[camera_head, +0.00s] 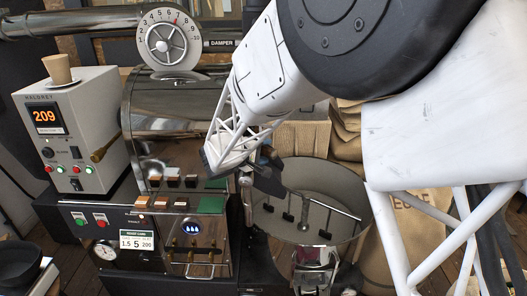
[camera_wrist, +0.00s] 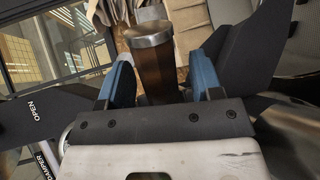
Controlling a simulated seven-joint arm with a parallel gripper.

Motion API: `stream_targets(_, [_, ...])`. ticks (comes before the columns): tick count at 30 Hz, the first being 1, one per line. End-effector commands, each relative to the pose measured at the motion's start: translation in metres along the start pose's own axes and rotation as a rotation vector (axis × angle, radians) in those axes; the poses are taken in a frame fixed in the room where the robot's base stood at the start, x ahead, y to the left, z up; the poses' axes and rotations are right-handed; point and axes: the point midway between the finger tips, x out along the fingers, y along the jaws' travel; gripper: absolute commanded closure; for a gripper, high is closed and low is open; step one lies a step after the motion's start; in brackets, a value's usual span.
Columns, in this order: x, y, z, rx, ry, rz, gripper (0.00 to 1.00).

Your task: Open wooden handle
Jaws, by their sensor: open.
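A dark brown wooden handle (camera_wrist: 158,76) with a bright metal end cap shows in the wrist view, between the two blue-padded fingers of my gripper (camera_wrist: 162,82). The fingers are spread, one on each side of it. A small gap shows on the right; on the left, I cannot tell whether the pad touches. In the head view my gripper (camera_head: 264,172) is at the right of the roaster front, above the left rim of the cooling bin, and hides this handle. A black plate marked OPEN (camera_wrist: 38,112) lies left of the fingers in the wrist view.
A round cooling bin (camera_head: 340,196) with stirring arms stands below right of my gripper. The control box (camera_head: 88,133) with a cup (camera_head: 57,70) on top is at left. Another wooden handle (camera_head: 104,150) sticks out beside it. The damper dial (camera_head: 168,44) is above the drum.

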Motion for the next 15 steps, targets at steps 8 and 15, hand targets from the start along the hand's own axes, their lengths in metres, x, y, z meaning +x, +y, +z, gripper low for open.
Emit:
stream_targets(8, [0.0030,0.0003,0.0001,0.001,0.000,0.000,0.41])
stream_targets(15, [0.0028,0.0003,0.0000,0.001,0.000,0.000,0.64])
